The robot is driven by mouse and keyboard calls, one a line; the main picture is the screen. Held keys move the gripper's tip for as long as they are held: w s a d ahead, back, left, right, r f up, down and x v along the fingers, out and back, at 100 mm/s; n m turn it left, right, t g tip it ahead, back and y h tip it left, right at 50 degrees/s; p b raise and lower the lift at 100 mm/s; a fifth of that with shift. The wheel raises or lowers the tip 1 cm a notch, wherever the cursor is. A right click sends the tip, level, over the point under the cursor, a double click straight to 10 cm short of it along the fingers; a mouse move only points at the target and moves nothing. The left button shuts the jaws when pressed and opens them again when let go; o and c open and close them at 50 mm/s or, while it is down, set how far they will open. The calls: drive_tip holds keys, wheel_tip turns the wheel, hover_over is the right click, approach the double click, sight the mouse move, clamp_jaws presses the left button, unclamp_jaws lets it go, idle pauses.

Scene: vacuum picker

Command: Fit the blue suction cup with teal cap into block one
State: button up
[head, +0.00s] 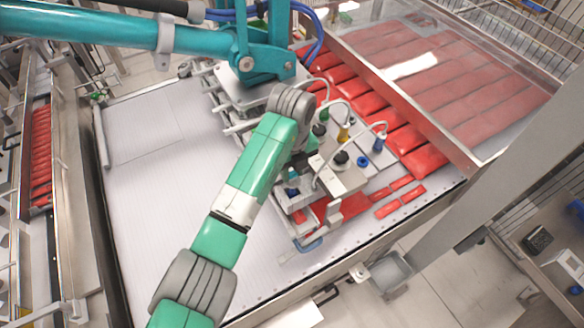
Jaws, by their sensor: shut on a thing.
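My gripper (298,163) is mostly hidden behind my own green and grey arm. Only a dark part of it shows above the picker head's front left corner. Just below it is the blue suction cup with teal cap (292,177), small and partly covered. My gripper is shut on this cup; the fingers themselves are not clear. The cup appears at or just above a light metal block (296,199) of the picker. Whether it is seated there, and which block is block one, I cannot tell.
Beside it, the picker carries a black cup (341,158), a yellow-fitted cup (343,134) and a blue fitting (379,144) with looping white hoses. Red packs (415,150) lie behind and right. The white conveyor belt (150,190) is bare at left. A teal arm (170,38) crosses above.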

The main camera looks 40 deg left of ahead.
sight(292, 181)
drive_tip(key=shift+f+b, duration=0.45)
drive_tip(key=shift+f, duration=0.75)
drive_tip(key=shift+f+b, duration=0.65)
drive_tip(key=shift+f, duration=0.6)
drive_tip(key=o, duration=0.9)
drive_tip(key=shift+r, duration=0.1)
